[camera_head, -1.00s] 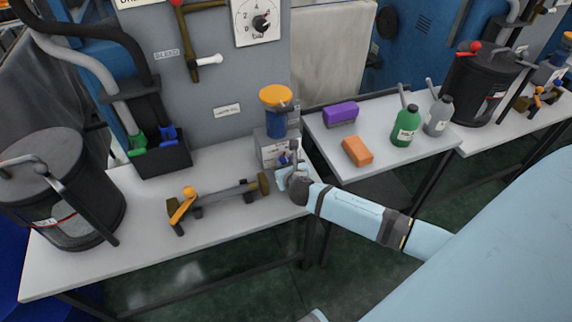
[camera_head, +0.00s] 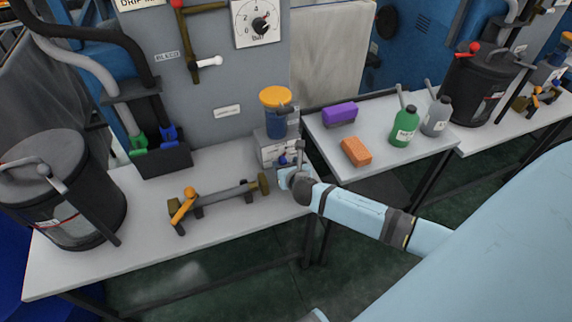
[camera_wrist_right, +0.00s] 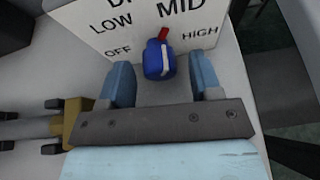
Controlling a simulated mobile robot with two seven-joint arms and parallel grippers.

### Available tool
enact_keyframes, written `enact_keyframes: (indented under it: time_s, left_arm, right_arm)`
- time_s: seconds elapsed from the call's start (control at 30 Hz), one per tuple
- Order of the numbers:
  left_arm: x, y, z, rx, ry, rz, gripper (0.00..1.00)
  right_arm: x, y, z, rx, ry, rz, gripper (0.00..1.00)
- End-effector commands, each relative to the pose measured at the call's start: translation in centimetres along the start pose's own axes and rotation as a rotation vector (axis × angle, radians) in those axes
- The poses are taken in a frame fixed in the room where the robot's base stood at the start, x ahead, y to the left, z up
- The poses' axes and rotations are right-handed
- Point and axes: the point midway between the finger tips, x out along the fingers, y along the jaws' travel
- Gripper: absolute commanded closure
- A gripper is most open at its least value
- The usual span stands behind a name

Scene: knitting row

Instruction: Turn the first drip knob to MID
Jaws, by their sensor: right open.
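The first drip knob is blue with a white stripe and a red pointer, on the white face of a small box (camera_head: 276,150) under an orange-lidded blue canister (camera_head: 276,112). In the right wrist view the knob (camera_wrist_right: 157,60) sits below the MID label, its red pointer directed up toward MID. OFF and LOW lie to its left, HIGH to its right. My right gripper (camera_wrist_right: 161,80) is open, one finger on each side of the knob with gaps to it. In the head view the right gripper (camera_head: 292,170) is just in front of the box. My left gripper is out of view.
A brown bar fixture with an orange lever (camera_head: 183,206) lies left of the gripper on the bench (camera_head: 120,265). A black drum (camera_head: 75,200) stands at the far left. A side table (camera_head: 385,125) holds purple and orange blocks and two bottles.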

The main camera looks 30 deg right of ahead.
Motion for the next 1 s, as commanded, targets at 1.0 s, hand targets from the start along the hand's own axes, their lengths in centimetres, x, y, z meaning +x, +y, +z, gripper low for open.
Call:
enact_keyframes:
  time_s: [1.0]
  left_arm:
    - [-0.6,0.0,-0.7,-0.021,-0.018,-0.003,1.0]
  right_arm:
    - [-13.3,0.0,0.0,0.0,0.0,0.0,0.42]
